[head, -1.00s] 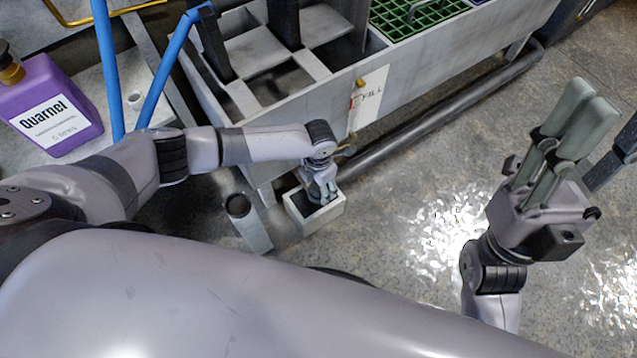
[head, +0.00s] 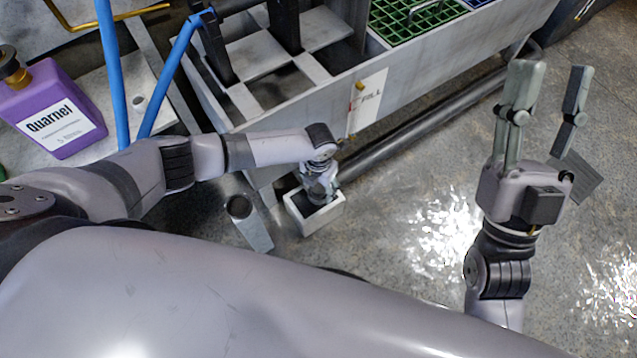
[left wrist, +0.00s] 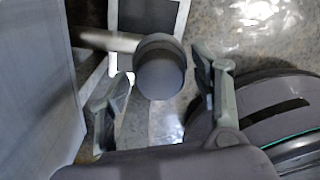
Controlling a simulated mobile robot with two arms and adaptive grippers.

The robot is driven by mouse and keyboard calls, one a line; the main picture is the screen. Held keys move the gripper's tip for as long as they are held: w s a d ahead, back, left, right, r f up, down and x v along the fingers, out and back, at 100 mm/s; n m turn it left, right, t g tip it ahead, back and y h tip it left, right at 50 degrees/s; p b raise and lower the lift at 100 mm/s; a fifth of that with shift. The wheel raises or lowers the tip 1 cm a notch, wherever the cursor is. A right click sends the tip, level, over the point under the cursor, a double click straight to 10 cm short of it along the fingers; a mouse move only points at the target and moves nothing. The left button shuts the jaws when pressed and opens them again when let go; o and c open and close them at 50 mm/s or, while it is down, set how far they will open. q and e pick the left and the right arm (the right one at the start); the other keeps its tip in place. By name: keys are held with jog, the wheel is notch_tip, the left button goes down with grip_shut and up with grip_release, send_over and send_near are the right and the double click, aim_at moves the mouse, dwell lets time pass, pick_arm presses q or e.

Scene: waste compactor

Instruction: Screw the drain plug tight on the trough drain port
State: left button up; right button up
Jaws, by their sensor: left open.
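The long grey trough (head: 300,92) runs across the upper head view. My left gripper (head: 320,192) is low beside its near wall, over a small white-rimmed box. In the left wrist view, its open fingers (left wrist: 162,75) stand either side of a grey round cylinder (left wrist: 160,75), with gaps visible. A short pale pipe (left wrist: 105,40) reaches the cylinder from the left. I cannot tell whether the cylinder is the drain plug or part of the drain port; its threads are hidden. My right gripper (head: 553,85) is open and empty above the floor at right.
The white-rimmed box (head: 318,222) stands on the floor under my left gripper; a grey open tube (head: 247,220) is beside it. A tag marked FILL (head: 368,100) hangs on the trough. A dark pipe (head: 430,115) runs along its base. A purple Quarnel jug (head: 55,110) stands left.

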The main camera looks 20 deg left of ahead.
pick_arm(q)
jog(key=shift+n+p, duration=0.4)
jog(key=shift+n, duration=0.6)
jog(key=n+p, duration=0.1)
jog(key=n, duration=0.3)
jog(key=shift+p, duration=0.4)
jog(key=shift+n, duration=0.4)
pick_arm(e)
jog(key=w+f+g+h, duration=0.3)
jog(key=w+f+g, duration=0.4)
jog(key=f, duration=0.4)
pick_arm(q)
jog(key=n+p, duration=0.2)
jog(key=n, duration=0.2)
jog(key=shift+n, duration=0.9)
jog(key=shift+n+p, duration=0.85)
jog(key=shift+n, duration=1.35)
pick_arm(e)
jog(key=s+d+f+g+h, duration=0.1)
jog(key=s+f+g, duration=0.2)
jog(key=f+g, duration=0.2)
jog(key=s+d+f+g+h, duration=0.2)
jog(key=f+g, duration=0.3)
jog(key=f, duration=0.4)
jog(key=shift+s+d+m, duration=0.25)
jog(key=shift+s+m, duration=0.05)
jog(key=shift+s, duration=0.4)
pick_arm(q)
jog(key=shift+c, duration=0.5)
